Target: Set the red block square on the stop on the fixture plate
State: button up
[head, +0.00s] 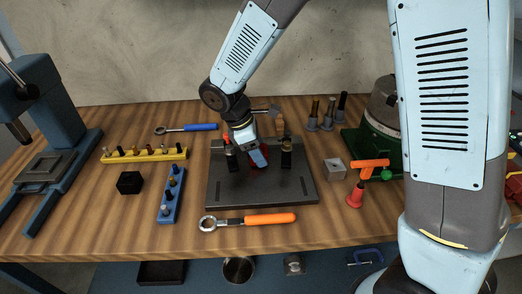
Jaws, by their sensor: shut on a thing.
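The dark grey fixture plate (262,188) lies on the middle of the wooden bench. My gripper (257,160) points down over the rear middle of the plate and is shut on the red block (252,162). Only small red parts of the block show around the pale blue gripper. I cannot tell whether the block touches the plate or how square it sits. The stop is not clearly visible, as my gripper covers that area.
An orange-handled wrench (262,218) lies in front. The plate's front is clear.

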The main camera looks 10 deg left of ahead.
jog(key=shift+s+f, duration=0.4)
jog(key=shift+f, duration=0.2)
jog(key=o, duration=1.3)
jog(key=shift+d, duration=0.1)
jog(key=c, duration=0.3)
jog(key=shift+o, duration=0.3)
jog(key=shift+r, duration=0.1)
jog(key=shift+o, duration=1.3)
jog(key=shift+w+r, duration=0.3)
jog(key=shift+r, duration=2.7)
